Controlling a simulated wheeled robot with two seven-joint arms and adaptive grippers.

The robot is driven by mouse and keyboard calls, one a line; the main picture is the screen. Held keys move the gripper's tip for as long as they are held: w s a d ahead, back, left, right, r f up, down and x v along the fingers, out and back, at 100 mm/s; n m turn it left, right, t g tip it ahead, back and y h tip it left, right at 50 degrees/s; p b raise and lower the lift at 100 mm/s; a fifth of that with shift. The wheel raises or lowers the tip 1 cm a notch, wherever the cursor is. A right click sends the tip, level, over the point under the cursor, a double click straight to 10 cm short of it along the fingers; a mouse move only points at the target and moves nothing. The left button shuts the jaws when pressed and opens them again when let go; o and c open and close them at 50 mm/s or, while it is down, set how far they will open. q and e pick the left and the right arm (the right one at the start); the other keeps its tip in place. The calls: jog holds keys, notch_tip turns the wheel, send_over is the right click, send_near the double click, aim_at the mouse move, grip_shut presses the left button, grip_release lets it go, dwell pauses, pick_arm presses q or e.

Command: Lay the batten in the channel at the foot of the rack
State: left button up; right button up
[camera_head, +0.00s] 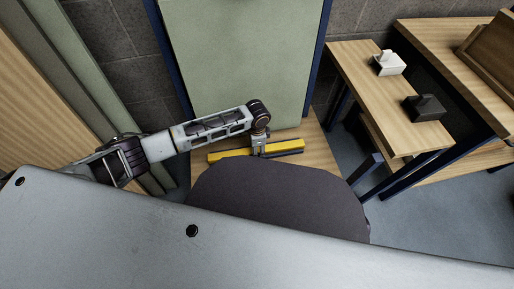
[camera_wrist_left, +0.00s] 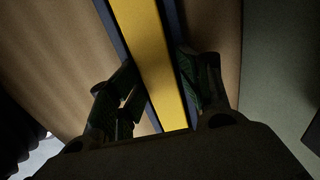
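The yellow batten (camera_head: 287,146) lies low at the foot of the rack, whose back is a pale green panel (camera_head: 240,60) between dark blue posts. In the left wrist view the batten (camera_wrist_left: 158,55) runs lengthwise between two dark blue walls of the channel (camera_wrist_left: 113,32); it looks seated between them, though its depth is hard to judge. My left gripper (camera_head: 259,150) is over the batten's middle. In the left wrist view its fingers (camera_wrist_left: 160,90) are spread on either side of the batten, with dark gaps between. My right gripper is not in view.
A side table (camera_head: 370,85) at the right bears a white block (camera_head: 388,63) and a black block (camera_head: 424,107), each with a knob. Another wooden bench (camera_head: 440,50) stands behind it. My own grey and dark body parts hide the lower picture.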

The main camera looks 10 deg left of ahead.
pick_arm(q)
jog(key=shift+s+f, duration=0.2)
jog(key=shift+s, duration=0.05)
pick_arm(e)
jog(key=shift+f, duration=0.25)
pick_arm(q)
jog(key=shift+w+r+b, duration=0.1)
jog(key=shift+r+b, duration=0.2)
jog(key=shift+r, duration=0.25)
notch_tip(320, 180, up, 12)
jog(key=p, duration=0.5)
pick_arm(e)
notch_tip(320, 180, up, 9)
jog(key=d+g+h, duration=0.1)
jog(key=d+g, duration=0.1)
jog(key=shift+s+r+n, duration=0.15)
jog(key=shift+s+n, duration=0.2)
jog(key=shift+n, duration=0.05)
pick_arm(q)
jog(key=shift+d, duration=0.1)
